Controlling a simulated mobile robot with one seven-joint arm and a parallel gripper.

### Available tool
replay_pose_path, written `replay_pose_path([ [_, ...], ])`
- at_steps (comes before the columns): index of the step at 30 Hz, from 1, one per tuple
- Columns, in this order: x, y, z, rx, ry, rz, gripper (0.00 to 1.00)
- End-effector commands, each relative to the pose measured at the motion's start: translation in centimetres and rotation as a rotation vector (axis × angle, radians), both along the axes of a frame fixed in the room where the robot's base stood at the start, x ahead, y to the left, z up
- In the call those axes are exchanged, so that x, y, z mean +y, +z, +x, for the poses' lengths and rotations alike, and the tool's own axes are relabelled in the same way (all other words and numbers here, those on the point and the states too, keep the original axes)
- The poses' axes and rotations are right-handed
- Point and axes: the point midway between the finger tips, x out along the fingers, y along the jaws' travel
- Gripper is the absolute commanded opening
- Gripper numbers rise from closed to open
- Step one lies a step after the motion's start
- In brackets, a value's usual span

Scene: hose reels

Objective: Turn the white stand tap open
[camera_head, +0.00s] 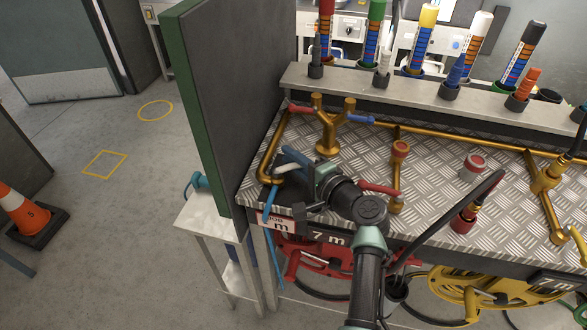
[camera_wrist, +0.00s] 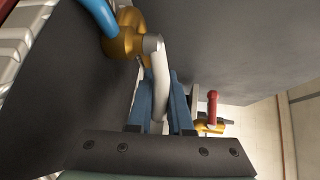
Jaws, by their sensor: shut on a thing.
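The white tap lever (camera_wrist: 159,75) runs down from a brass valve body (camera_wrist: 124,42) in the wrist view. My gripper (camera_wrist: 162,95) has its two blue fingers on either side of this lever and is shut on it. In the head view my gripper (camera_head: 318,180) is at the left front corner of the chequer-plate bench, by the brass pipe (camera_head: 266,160).
A dark upright panel (camera_head: 245,90) with a green edge stands close left of my gripper. A brass Y-piece (camera_head: 329,125) with red and blue levers stands behind. A red lever (camera_head: 380,189) lies just right of my wrist. A black hose (camera_head: 440,228) arches further right.

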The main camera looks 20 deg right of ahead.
Motion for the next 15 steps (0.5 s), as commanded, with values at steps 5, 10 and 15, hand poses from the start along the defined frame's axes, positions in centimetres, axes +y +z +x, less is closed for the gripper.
replay_pose_path([
  [5,-0.03,-0.04,0.19,-0.001,0.028,-0.001,0.0],
  [10,0.02,0.09,0.2,-0.001,0.034,-0.001,0.0],
  [15,0.02,0.12,0.22,-0.002,0.033,-0.001,0.0],
])
